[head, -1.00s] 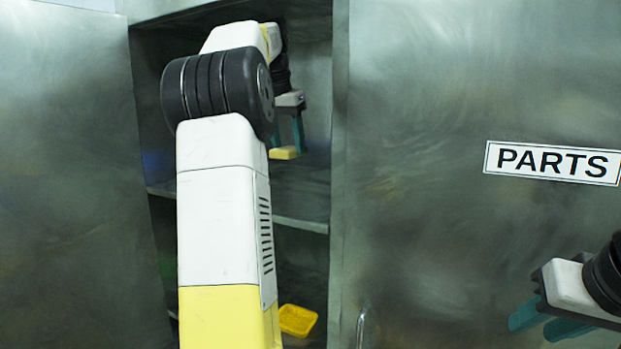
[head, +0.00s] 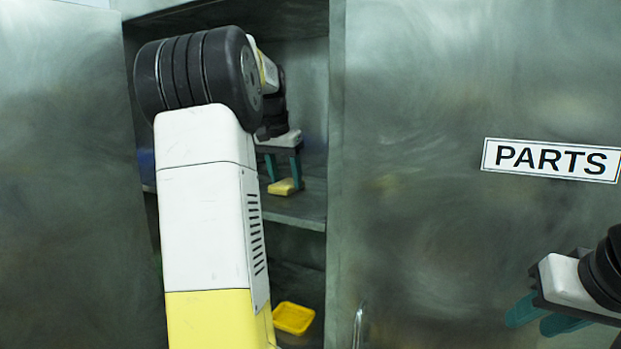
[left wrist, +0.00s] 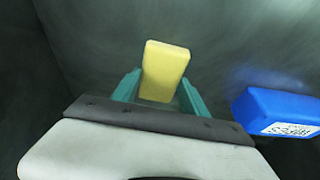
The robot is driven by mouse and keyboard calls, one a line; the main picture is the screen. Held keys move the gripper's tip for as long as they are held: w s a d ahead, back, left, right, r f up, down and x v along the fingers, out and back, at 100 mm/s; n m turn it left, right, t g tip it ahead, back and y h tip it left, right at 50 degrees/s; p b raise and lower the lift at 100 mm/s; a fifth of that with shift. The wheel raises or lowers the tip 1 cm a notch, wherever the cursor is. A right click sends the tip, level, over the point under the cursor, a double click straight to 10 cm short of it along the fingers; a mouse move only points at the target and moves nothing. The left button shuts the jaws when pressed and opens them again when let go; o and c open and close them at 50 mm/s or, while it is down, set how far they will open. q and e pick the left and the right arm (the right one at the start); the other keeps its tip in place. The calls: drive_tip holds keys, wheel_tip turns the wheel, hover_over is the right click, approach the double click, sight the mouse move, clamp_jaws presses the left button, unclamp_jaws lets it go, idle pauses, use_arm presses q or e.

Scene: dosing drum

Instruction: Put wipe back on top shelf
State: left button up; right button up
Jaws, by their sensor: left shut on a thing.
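The wipe is a small yellow block (head: 284,187); it also shows in the left wrist view (left wrist: 164,70). My left gripper (head: 283,180) is shut on it inside the open cabinet, with the teal fingers on either side of it in the left wrist view (left wrist: 157,92). The wipe is at or just above the upper shelf (head: 300,212); whether it touches the shelf I cannot tell. My right gripper (head: 538,317) is outside the cabinet at the lower right, its teal fingers apart with nothing visible between them.
A blue box (left wrist: 280,110) with a white label stands right of the wipe in the left wrist view. A yellow tray (head: 293,318) lies on a lower level. The open left door (head: 65,180) and the PARTS door (head: 430,200) flank the opening.

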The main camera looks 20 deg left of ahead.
use_arm(q)
drive_tip(key=o, duration=1.2)
drive_tip(key=v, duration=1.2)
